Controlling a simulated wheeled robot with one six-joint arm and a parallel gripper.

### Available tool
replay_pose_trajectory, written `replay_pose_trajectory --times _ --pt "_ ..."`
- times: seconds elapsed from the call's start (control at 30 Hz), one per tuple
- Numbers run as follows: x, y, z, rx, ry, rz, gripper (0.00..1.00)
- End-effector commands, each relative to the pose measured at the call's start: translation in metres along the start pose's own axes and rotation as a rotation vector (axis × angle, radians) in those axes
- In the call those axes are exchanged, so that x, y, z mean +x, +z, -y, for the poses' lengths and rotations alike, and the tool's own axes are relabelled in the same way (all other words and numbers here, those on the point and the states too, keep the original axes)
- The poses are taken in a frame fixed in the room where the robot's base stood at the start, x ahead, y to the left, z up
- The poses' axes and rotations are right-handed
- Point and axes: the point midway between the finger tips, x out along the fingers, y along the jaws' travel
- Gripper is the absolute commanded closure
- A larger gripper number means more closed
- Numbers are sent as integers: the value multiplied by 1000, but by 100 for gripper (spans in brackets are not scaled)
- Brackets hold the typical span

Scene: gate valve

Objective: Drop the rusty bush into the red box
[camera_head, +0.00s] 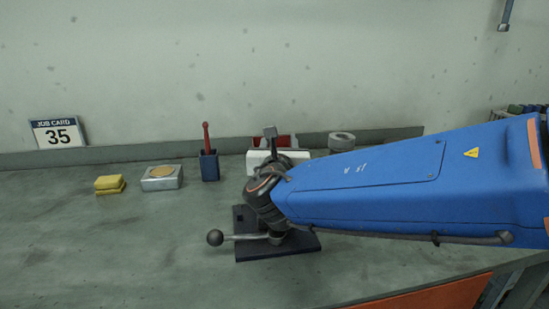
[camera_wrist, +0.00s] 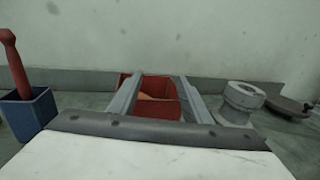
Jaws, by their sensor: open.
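The red box (camera_wrist: 168,108) stands at the back of the bench against the wall ledge. In the head view only a bit of the red box (camera_head: 284,141) shows behind my wrist. My gripper (camera_wrist: 157,78) is open, with its two grey fingers apart over the box, one to each side of its opening. Nothing is seen held between them. A small orange-brown patch (camera_wrist: 148,97) shows inside the box between the fingers; I cannot tell whether it is the rusty bush or the box's inner wall. The bush is not clearly visible elsewhere.
A blue holder with a red tool (camera_head: 209,165) stands left of the box, and a grey flanged part (camera_wrist: 242,100) right of it. A dark lidlike part (camera_wrist: 288,106), a silver block (camera_head: 161,178), yellow sponges (camera_head: 109,185) and a dark plate (camera_head: 300,246) with a ball-ended lever are nearby.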

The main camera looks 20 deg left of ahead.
Motion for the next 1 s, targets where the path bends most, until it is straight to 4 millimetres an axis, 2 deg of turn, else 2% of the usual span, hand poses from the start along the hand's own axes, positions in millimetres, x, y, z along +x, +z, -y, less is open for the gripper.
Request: replay_pose_trajectory --times 0.03,0.3,0.5,0.7,1.0 --pt "-11 0 -1 -1 4 0 56" --pt "-65 0 -2 0 5 0 56" --pt "-94 0 -1 0 2 1 56" --pt "-108 0 0 0 1 0 56" --pt "-110 0 0 -1 0 0 56"
